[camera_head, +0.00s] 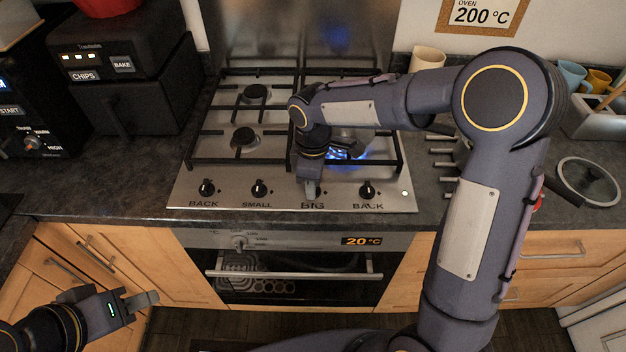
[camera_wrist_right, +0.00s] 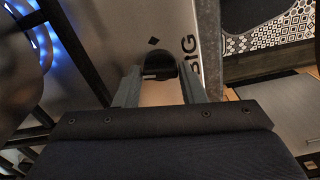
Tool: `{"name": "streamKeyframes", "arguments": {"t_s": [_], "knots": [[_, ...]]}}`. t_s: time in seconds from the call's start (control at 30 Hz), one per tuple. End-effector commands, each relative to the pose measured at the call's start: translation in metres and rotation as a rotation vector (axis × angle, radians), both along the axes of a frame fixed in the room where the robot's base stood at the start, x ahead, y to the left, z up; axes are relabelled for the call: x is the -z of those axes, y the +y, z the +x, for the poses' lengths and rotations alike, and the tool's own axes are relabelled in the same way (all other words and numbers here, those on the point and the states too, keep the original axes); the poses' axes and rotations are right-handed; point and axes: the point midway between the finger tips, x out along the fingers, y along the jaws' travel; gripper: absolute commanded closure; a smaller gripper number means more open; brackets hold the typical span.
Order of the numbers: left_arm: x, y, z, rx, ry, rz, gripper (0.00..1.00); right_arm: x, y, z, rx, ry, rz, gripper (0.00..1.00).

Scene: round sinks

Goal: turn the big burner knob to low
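The big burner knob is hidden behind my right gripper (camera_head: 310,188) in the head view, above the BIG label (camera_head: 312,206). In the right wrist view the black knob (camera_wrist_right: 160,66) sits between the two fingers of my right gripper (camera_wrist_right: 160,88). The fingers are drawn in to about the knob's width, one on each side. Blue flame (camera_head: 345,154) burns at the front right burner, partly behind my arm; blue light also shows in the wrist view. My left gripper (camera_head: 140,300) hangs low at the left, away from the hob; its finger gap is unclear.
The steel hob (camera_head: 230,190) has other knobs labelled BACK (camera_head: 206,188), SMALL (camera_head: 258,188) and BACK (camera_head: 367,190). The oven (camera_head: 290,275) is below. A black fryer (camera_head: 110,80) stands left; a pan lid (camera_head: 588,180) lies right. Black grates stand above the hob near my right arm.

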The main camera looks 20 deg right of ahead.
Motion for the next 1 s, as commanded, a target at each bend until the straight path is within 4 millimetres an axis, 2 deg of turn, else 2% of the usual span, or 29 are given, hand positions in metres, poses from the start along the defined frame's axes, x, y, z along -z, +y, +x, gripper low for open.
{"name": "streamKeyframes", "arguments": {"t_s": [0.03, 0.13, 0.47, 0.57, 0.8, 1.0], "knots": [[0.0, 0.0, 0.0, 0.0, 0.0, 0.0, 0.64, -0.001, 0.0, 0.0, 0.0, -0.001, 0.0, 0.56], [0.0, 0.0, 0.0, 0.0, 0.0, 0.0, 0.64, 0.0, 0.0, 0.0, 0.0, -0.001, 0.0, 0.44], [0.0, 0.0, 0.0, 0.0, 0.0, 0.0, 0.64, -0.004, 0.0, 0.0, 0.001, -0.001, 0.0, 0.44], [0.001, 0.0, 0.0, 0.0, 0.0, 0.0, 0.64, -0.015, 0.0, 0.001, 0.002, -0.004, 0.0, 0.44], [0.003, 0.0, 0.0, 0.0, 0.0, 0.0, 0.64, -0.057, 0.0, 0.0, 0.001, -0.004, 0.001, 0.44], [0.003, 0.0, 0.0, 0.0, 0.0, 0.0, 0.64, -0.076, 0.0, 0.0, 0.0, -0.001, 0.0, 0.44]]}}
